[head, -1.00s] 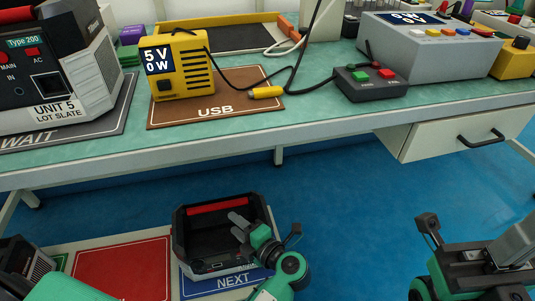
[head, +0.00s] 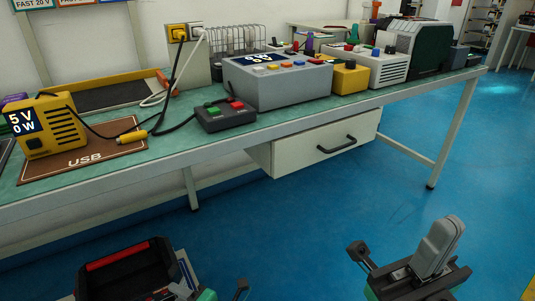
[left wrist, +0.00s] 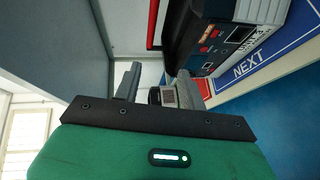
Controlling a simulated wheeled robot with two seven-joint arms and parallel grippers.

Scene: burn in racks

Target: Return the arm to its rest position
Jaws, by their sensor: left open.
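My left gripper (left wrist: 158,80) is open, with its two grey fingers apart in the left wrist view. In the head view the left fingers (head: 172,293) show at the bottom edge, over the front of a black bin with a red bar (head: 118,258). My right gripper (head: 440,248) is at the lower right of the head view, above the blue floor and apart from the bench. Its grey fingers overlap in this view, so their gap is hidden.
The green-topped bench (head: 150,160) runs across the head view. It carries a yellow USB supply (head: 45,125), a grey box with coloured buttons (head: 280,80) and a small control box (head: 225,115). A drawer (head: 325,145) hangs below. Blue floor (head: 300,220) is open in front.

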